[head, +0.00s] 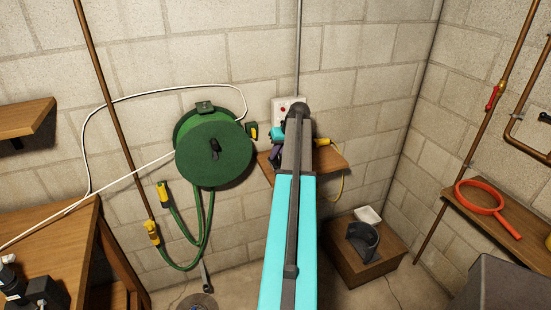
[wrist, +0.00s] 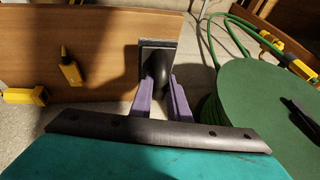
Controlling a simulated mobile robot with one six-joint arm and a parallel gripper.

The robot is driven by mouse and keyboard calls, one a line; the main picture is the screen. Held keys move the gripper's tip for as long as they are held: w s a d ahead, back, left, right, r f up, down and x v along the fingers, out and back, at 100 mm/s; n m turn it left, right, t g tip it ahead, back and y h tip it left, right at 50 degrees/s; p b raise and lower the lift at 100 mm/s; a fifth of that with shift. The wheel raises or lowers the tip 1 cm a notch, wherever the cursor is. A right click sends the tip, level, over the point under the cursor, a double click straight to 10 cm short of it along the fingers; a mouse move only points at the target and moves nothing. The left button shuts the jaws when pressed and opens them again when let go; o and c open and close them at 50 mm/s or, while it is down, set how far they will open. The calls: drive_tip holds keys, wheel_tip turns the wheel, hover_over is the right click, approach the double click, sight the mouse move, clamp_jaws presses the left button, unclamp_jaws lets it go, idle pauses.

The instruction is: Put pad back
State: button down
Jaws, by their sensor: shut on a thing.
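My gripper (wrist: 162,82) has purple fingers and is shut on the dark rounded grip of a small block-like thing, which I take to be the pad (wrist: 158,58). The pad has a flat, dark grey rectangular face. In the wrist view it is in front of a wooden shelf (wrist: 90,60); I cannot tell whether it touches the shelf. In the head view my gripper (head: 275,156) is partly hidden beside my teal arm, over the left end of the small wall shelf (head: 334,160). The pad is not clear there.
A green hose reel (head: 212,155) hangs close to the left of my gripper. Yellow items (wrist: 70,70) lie on the shelf. A wooden box (head: 355,265) with a white tray (head: 368,215) stands on the floor.

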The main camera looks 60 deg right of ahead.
drive_tip(key=shift+w+d, duration=0.55)
drive_tip(key=shift+d, duration=0.2)
drive_tip(key=shift+f, duration=0.15)
drive_tip(key=shift+f+p, duration=1.15)
drive_tip(key=shift+f, duration=0.55)
drive_tip(key=shift+f, duration=0.15)
drive_tip(key=c, duration=1.7)
unclamp_jaws()
drive_tip(key=shift+r, duration=0.25)
drive_tip(key=shift+b+v, duration=1.75)
drive_tip(key=shift+v, duration=4.25)
